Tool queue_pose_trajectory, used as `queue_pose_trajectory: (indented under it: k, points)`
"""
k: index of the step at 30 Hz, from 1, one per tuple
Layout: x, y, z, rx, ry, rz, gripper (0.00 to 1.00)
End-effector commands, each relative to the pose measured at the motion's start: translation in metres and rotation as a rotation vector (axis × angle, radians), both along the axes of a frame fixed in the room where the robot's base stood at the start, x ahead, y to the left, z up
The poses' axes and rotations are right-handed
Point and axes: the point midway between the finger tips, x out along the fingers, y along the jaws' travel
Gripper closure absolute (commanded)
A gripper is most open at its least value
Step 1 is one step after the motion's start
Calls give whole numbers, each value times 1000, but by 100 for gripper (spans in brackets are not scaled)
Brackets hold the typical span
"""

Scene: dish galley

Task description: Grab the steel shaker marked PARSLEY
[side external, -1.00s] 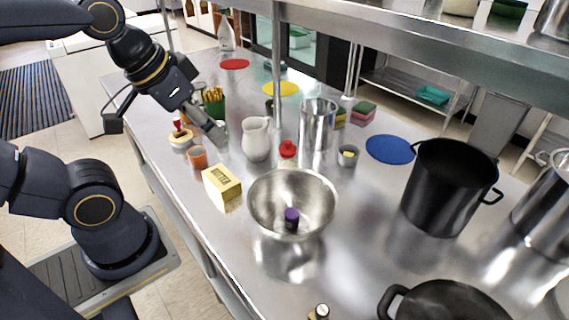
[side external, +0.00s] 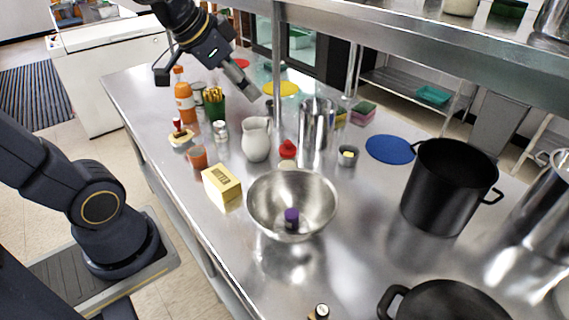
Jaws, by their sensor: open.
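A small steel shaker (side external: 221,131) stands upright on the steel counter, between the green cup of yellow sticks and the white pitcher. Its label is too small to read, so I cannot tell whether it says PARSLEY. A small jar (side external: 198,92), partly hidden behind the orange bottle, has no readable label either. My gripper (side external: 250,92) is above the counter, up and to the right of the steel shaker and apart from it. It is open, with nothing visible in it.
The green cup (side external: 215,108), orange bottle (side external: 185,103) and white pitcher (side external: 256,140) stand close around the shaker. A shelf post (side external: 277,70) rises just right of my gripper. A butter box (side external: 222,185) and metal bowl (side external: 293,203) are nearer the front.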

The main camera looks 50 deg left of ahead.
Motion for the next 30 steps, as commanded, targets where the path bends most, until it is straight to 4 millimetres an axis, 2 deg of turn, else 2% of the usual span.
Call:
queue_pose_trajectory:
  k: [1,2,3,5,6,9,12,15,18,20,30]
  points:
    - [18,25,-6,1,15,41,30]
    - [27,41,-11,4,21,62,30]
    - [38,65,-18,5,32,99,30]
    - [50,105,-34,-2,54,164,30]
    - [53,133,-47,-11,72,213,30]
    - [48,193,-82,-51,121,340,30]
    - [29,234,-114,-104,173,454,30]
    - [10,252,-135,-137,212,515,30]
    - [6,259,-143,-142,217,535,30]
    - [9,260,-151,-143,219,536,30]
    - [36,268,-223,-145,219,535,30]
